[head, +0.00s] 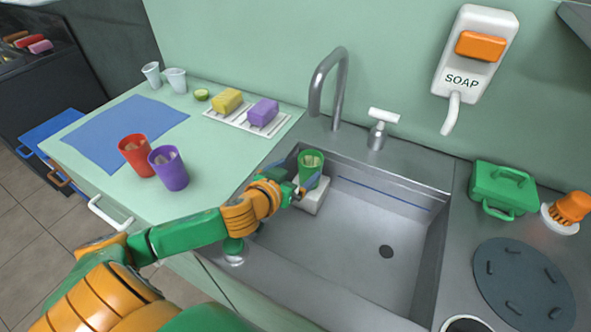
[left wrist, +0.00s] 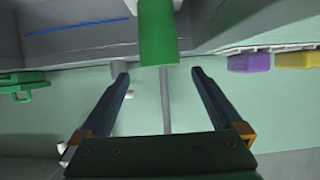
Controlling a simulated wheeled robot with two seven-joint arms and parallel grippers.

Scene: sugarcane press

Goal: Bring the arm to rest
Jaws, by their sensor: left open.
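My left arm reaches in from the left in the head view, over the near left edge of the sink. My left gripper (head: 292,192) is at the left side of the sink, beside a green cup (head: 311,168). The cup stands upright on a small white block (head: 313,197) in the sink's left corner. In the left wrist view the two fingers of the gripper (left wrist: 160,75) are spread apart with nothing held, and the green cup (left wrist: 158,35) is beyond the tips. My right gripper is not in view.
The sink (head: 385,215) has a faucet (head: 325,85) behind it. On the left counter stand a red cup (head: 135,153), a purple cup (head: 169,170) and a rack (head: 238,122) with yellow and purple sponges. A green box (head: 502,190) and dark round plate (head: 523,285) are right.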

